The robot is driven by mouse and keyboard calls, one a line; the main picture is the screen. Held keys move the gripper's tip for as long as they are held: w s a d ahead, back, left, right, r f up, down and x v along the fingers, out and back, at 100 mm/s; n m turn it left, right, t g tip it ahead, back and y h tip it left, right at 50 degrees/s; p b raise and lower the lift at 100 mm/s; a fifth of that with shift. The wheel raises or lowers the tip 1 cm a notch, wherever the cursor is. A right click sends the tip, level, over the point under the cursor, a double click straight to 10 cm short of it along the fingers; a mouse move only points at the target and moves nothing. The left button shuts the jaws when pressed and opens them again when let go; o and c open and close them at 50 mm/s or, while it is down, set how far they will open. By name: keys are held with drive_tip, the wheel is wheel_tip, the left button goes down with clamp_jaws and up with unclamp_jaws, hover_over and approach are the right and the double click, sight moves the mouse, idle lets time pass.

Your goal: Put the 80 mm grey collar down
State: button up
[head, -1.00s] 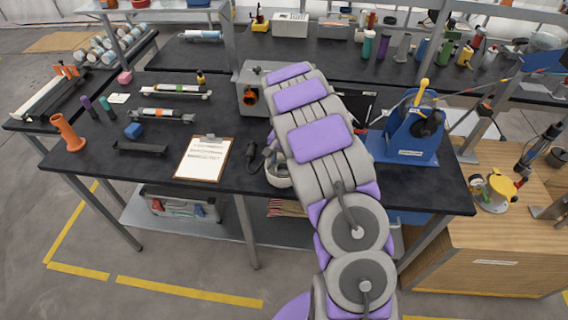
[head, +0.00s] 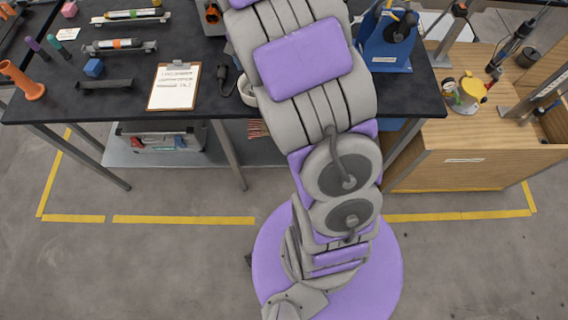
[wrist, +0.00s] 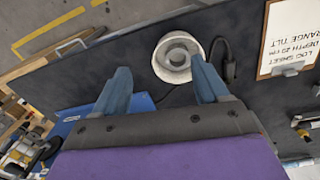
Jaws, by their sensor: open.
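My gripper (wrist: 160,70) is open above the black bench, with its two blue fingers wide apart and nothing visible between them. A pale round dish (wrist: 158,68) lies on the bench just beyond the fingertips, beside the right finger. A grey ring (wrist: 178,45), which looks like the grey collar, sits inside it; its size cannot be read.
A clipboard (head: 174,86) and a dark cabled tool (head: 222,80) lie left of the dish. A blue machine (head: 386,40) stands to the right on the bench (head: 130,106). A wooden cabinet (head: 470,165) stands at the right.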

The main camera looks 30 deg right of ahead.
drive_tip(key=s+a+r+n, duration=0.1)
drive_tip(key=s+a, duration=0.3)
drive_tip(key=s, duration=0.7)
drive_tip(key=s+a+r+n+g, duration=0.1)
drive_tip(key=s+a+n, duration=0.3)
drive_tip(key=s, duration=0.7)
drive_tip(key=s+a+r+n, duration=0.3)
drive_tip(key=s+a, duration=0.2)
drive_tip(key=s, duration=0.6)
drive_tip(key=shift+r, duration=0.25)
drive_tip(key=shift+w+a, duration=0.1)
drive_tip(key=shift+c, duration=0.4)
